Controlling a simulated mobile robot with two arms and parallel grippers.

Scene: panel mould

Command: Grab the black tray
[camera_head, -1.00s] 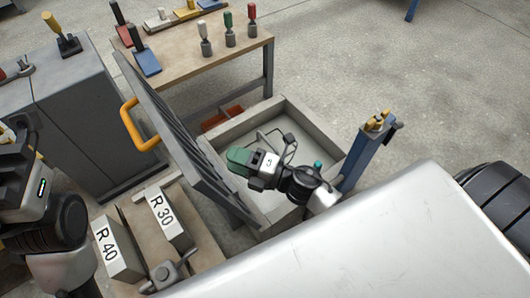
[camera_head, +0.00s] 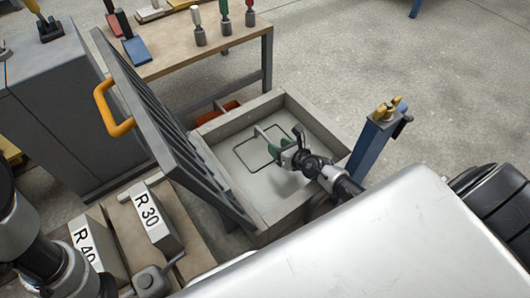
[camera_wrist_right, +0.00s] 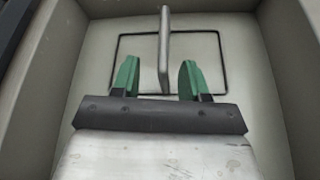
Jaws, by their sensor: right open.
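No black tray is plainly seen. A grey open box (camera_head: 256,206) holds a pale floor with a thin black rectangular outline (camera_head: 238,159), which also shows in the right wrist view (camera_wrist_right: 115,62). My right gripper (camera_head: 282,151) is inside the box, near the bar. In the right wrist view its green fingertips (camera_wrist_right: 160,80) are apart, with the bar's near end between or just beyond them; contact cannot be told. My left arm shows at the left edge; its gripper is out of frame.
A tilted dark ribbed panel with an orange handle (camera_head: 113,108) stands along the box's left side. A blue post (camera_head: 373,143) is at its right. Blocks R 30 (camera_head: 155,220) and R 40 (camera_head: 92,247) lie front left. A tool table (camera_head: 178,50) is behind.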

